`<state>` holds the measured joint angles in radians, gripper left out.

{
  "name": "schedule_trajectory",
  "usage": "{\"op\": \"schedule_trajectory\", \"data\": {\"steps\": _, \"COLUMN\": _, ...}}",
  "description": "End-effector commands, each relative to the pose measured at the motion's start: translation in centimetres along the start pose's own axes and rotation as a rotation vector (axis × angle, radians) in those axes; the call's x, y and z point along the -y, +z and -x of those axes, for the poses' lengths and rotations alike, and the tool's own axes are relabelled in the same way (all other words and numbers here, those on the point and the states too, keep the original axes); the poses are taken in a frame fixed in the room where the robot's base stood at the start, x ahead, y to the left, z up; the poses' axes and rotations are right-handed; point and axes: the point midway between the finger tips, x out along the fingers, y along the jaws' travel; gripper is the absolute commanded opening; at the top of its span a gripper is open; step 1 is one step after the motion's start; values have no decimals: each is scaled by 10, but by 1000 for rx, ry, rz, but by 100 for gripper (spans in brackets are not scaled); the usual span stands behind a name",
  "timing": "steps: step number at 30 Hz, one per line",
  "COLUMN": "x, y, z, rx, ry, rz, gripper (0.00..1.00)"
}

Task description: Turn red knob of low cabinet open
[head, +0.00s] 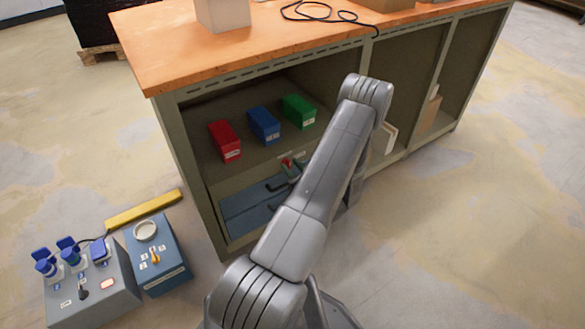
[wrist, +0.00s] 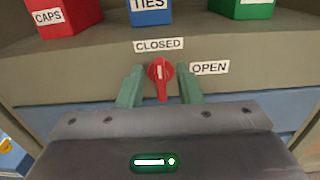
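The red knob (wrist: 160,74) sits on the front of the low cabinet (wrist: 75,62), between a CLOSED label (wrist: 159,45) above and an OPEN label (wrist: 209,67) to its right. Its white mark is upright, toward CLOSED, and its red handle hangs down. In the head view the knob (head: 287,162) shows small beside my arm. My gripper (wrist: 158,84) is open, with one green finger on each side of the knob. A gap shows on the left; whether the right finger touches is hard to tell. My arm hides the gripper in the head view.
Red (head: 225,142), blue (head: 264,125) and green (head: 299,111) bins stand on the shelf above the knob. Blue drawer fronts (head: 245,214) lie below. The orange-topped workbench (head: 160,50) encloses this space. Two control boxes (head: 90,290) (head: 158,258) stand on the floor at left.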

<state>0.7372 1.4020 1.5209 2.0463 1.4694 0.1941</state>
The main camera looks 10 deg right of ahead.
Motion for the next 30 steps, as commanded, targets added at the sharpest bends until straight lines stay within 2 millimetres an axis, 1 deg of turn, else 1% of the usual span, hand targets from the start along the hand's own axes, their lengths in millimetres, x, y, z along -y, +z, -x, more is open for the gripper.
{"op": "schedule_trajectory", "data": {"steps": 1, "x": 0, "y": 0, "z": 0, "rx": 0, "ry": 0, "rz": 0, "gripper": 24}}
{"op": "schedule_trajectory", "data": {"steps": 3, "x": 0, "y": 0, "z": 0, "rx": 0, "ry": 0, "rz": 0, "gripper": 10}}
{"op": "schedule_trajectory", "data": {"steps": 5, "x": 0, "y": 0, "z": 0, "rx": 0, "ry": 0, "rz": 0, "gripper": 0}}
{"op": "schedule_trajectory", "data": {"steps": 12, "x": 0, "y": 0, "z": 0, "rx": 0, "ry": 0, "rz": -6, "gripper": 0}}
{"op": "schedule_trajectory", "data": {"steps": 17, "x": 0, "y": 0, "z": 0, "rx": 0, "ry": 0, "rz": -42, "gripper": 0}}
{"op": "schedule_trajectory", "data": {"steps": 23, "x": 2, "y": -1, "z": 0, "rx": 0, "ry": 0, "rz": -153, "gripper": 0}}
{"op": "schedule_trajectory", "data": {"steps": 30, "x": 5, "y": -2, "z": 0, "rx": 0, "ry": 0, "rz": -364, "gripper": 0}}
